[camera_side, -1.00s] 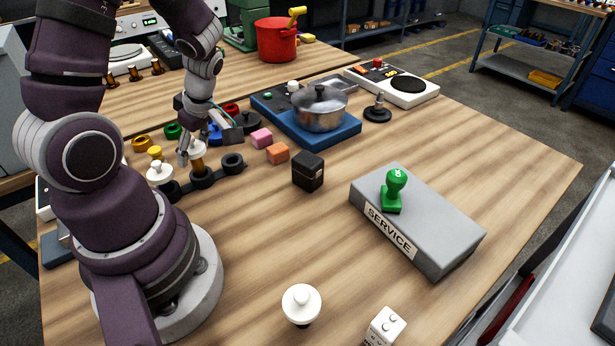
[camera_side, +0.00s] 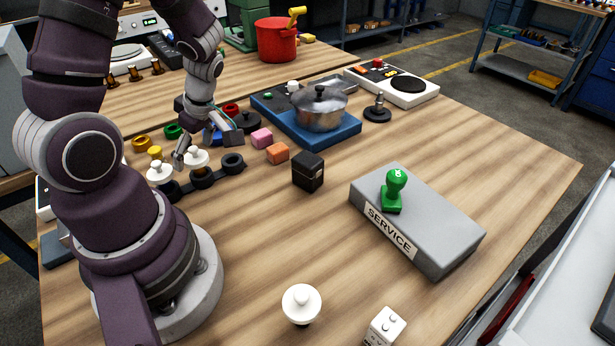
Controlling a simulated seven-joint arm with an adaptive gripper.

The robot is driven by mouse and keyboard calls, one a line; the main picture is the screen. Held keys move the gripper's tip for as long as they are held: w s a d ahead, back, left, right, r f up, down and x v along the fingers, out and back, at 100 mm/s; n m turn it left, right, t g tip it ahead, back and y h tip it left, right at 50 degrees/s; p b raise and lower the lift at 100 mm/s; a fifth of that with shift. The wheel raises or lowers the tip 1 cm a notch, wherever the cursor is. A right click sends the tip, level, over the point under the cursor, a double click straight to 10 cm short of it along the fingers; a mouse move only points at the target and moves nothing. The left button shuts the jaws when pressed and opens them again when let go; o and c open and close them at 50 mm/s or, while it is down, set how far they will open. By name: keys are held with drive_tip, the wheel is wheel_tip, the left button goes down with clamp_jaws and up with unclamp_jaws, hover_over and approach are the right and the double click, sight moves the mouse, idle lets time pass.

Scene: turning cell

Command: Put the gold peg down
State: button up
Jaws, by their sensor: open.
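The gold peg (camera_side: 203,170) has a white knobbed top (camera_side: 196,155). It stands upright at the middle black ring (camera_side: 203,181) of a dark holder strip, and its lower part is hidden in or behind that ring. My gripper (camera_side: 199,150) is open, with its fingers spread around and just above the white top. One finger is on the left of the top and the other is up to the right. Whether a finger still touches the peg is too small to tell.
A white knob (camera_side: 160,171) stands close left of the peg. The right ring (camera_side: 232,162) of the holder is empty. Pink (camera_side: 262,137) and orange (camera_side: 278,153) blocks and a black box (camera_side: 308,171) lie to the right. A pot (camera_side: 319,110) stands behind.

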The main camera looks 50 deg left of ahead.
drive_tip(key=v, duration=1.2)
drive_tip(key=d+r+m+t+h, duration=0.2)
drive_tip(key=d+m+t, duration=0.2)
drive_tip(key=m, duration=0.8)
drive_tip(key=w+d+r+m+t+h, duration=0.1)
drive_tip(key=d+r+m+t+h, duration=0.1)
drive_tip(key=d+m, duration=0.7)
drive_tip(key=m+t, duration=0.1)
drive_tip(key=m, duration=0.1)
drive_tip(key=shift+r+m+t, duration=0.15)
drive_tip(key=shift+m+t, duration=0.25)
